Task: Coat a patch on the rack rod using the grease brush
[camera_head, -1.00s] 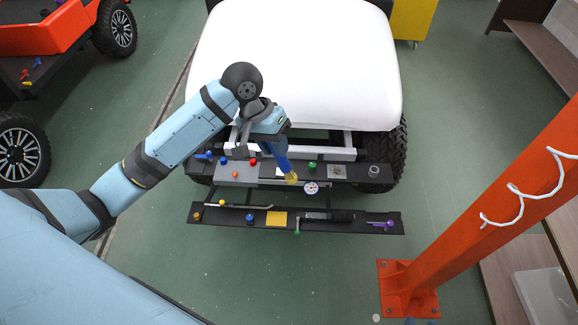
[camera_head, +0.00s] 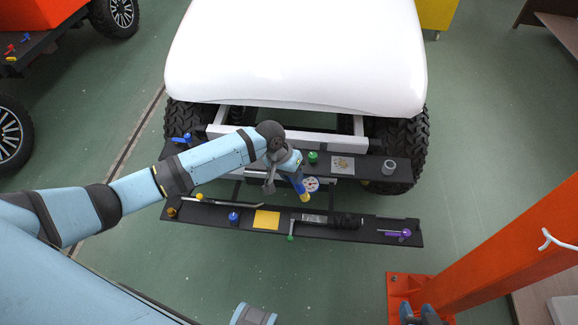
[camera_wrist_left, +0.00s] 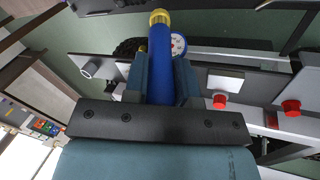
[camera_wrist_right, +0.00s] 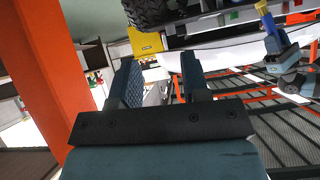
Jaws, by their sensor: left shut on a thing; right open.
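The grease brush is a blue handle (camera_wrist_left: 160,65) with a yellow tip (camera_head: 305,197). My left gripper (camera_head: 290,174) is shut on the handle and holds the brush above the gap between the two black shelves, tip towards the front one. The left wrist view shows the handle between both fingers (camera_wrist_left: 162,82). A dark ribbed piece with a thin rod (camera_head: 345,221) lies on the front shelf (camera_head: 270,230); I take it for the rack rod, but cannot be sure. The brush tip appears apart from it. My right gripper (camera_wrist_right: 160,85) is open and empty, near the orange post.
An orange post (camera_head: 500,243) with a foot plate rises at the right. The rear shelf (camera_head: 385,160) carries a grey cylinder (camera_head: 389,167) and a green knob (camera_head: 313,157). A yellow square (camera_head: 266,220) and purple piece (camera_head: 400,233) lie on the front shelf. A white body (camera_head: 297,55) stands behind.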

